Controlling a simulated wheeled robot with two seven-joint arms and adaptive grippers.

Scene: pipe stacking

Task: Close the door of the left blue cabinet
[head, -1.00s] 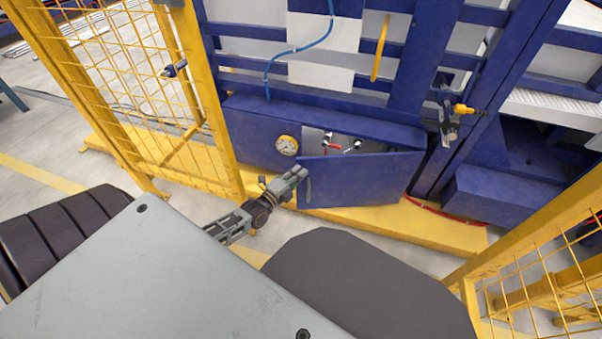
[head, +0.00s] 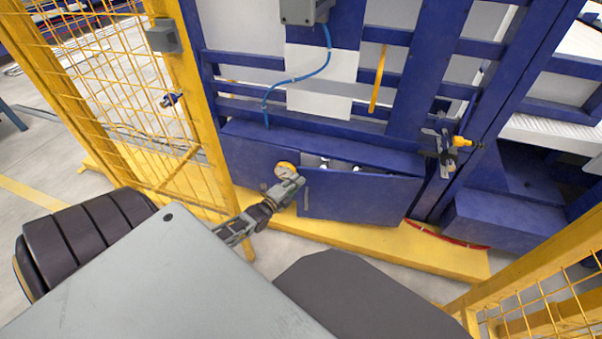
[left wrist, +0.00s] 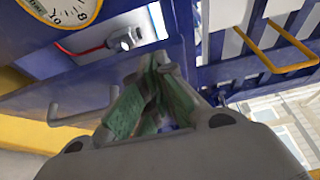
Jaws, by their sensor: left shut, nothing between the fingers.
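The blue cabinet (head: 258,160) stands low behind the yellow base. Its blue door (head: 362,198) is hinged on the right and stands partly open, with a narrow gap along its top and left side. A grey handle (head: 307,199) is near the door's left edge; a grey handle (left wrist: 84,110) also shows in the left wrist view. My left gripper (head: 296,184) is shut and empty, at the door's left edge in front of the cabinet. It also shows in the left wrist view (left wrist: 155,68). Whether it touches the door cannot be told. My right gripper is not in view.
A round gauge (head: 286,170) sits beside the opening, partly covered by my gripper. A red-handled valve (left wrist: 100,46) shows inside the cabinet. A yellow mesh fence (head: 130,100) stands at left, another (head: 545,300) at lower right. A yellow base (head: 380,236) runs along the floor.

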